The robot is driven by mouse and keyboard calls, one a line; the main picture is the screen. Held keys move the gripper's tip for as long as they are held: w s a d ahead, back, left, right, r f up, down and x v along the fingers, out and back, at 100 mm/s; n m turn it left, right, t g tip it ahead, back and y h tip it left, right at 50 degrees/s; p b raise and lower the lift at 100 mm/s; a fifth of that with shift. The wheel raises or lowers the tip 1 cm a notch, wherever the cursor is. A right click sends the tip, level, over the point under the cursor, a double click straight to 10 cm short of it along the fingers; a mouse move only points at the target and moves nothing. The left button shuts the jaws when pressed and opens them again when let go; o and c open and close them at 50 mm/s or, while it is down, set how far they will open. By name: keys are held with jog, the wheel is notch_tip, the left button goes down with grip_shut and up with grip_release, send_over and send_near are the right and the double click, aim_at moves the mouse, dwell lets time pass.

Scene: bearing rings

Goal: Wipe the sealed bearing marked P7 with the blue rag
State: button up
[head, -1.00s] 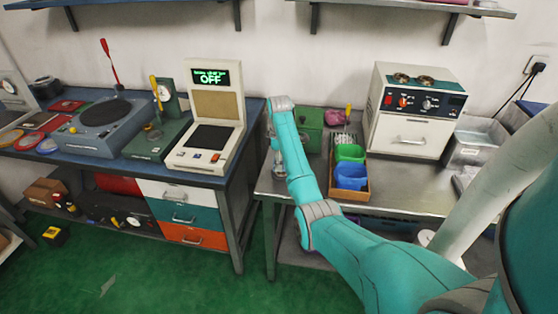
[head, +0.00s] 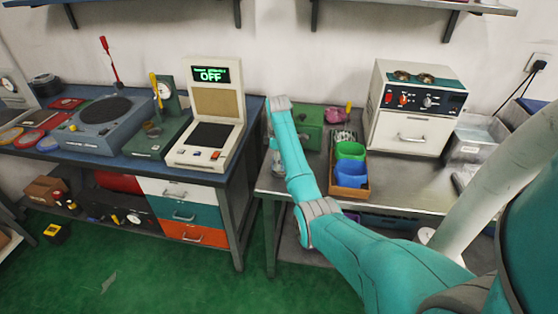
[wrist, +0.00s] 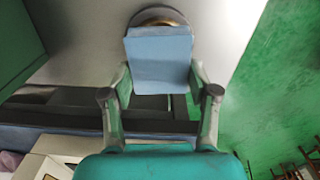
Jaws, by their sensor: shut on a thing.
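My gripper (wrist: 160,78) is shut on a light blue rag (wrist: 160,55), which shows as a flat rectangular pad between the fingers in the wrist view. Just beyond the rag's far edge is a round, brass-and-dark bearing (wrist: 157,14), mostly covered by the rag. I cannot tell whether the rag touches it, and no P7 mark can be read. In the head view my gripper is at the left end of the steel table (head: 410,180), largely hidden by my teal arm.
A green box (head: 309,128) stands behind my gripper. A brown tray (head: 348,192) with green and blue containers is to its right, then a white oven-like unit (head: 410,125). The blue workbench (head: 245,125) with a screen device (head: 208,120) is left, across a gap.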

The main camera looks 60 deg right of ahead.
jog(key=shift+w+a, duration=0.3)
jog(key=shift+w, duration=0.15)
jog(key=shift+s+d, duration=0.3)
jog(key=shift+s, duration=0.45)
jog(key=shift+s+d, duration=0.25)
jog(key=shift+s, duration=0.45)
jog(key=shift+w, duration=0.2)
jog(key=shift+w+a+f, duration=0.15)
jog(key=shift+w+a, duration=0.05)
jog(key=shift+w, duration=0.45)
jog(key=shift+w+a+f, duration=0.1)
jog(key=shift+w+a, duration=0.05)
jog(key=shift+w, duration=0.5)
jog(key=shift+s+d, duration=0.1)
jog(key=shift+s, duration=0.05)
jog(key=shift+s+d, duration=0.25)
jog(key=shift+s, duration=0.4)
jog(key=shift+s+d, duration=0.25)
jog(key=shift+s, duration=0.4)
jog(key=shift+w, duration=0.1)
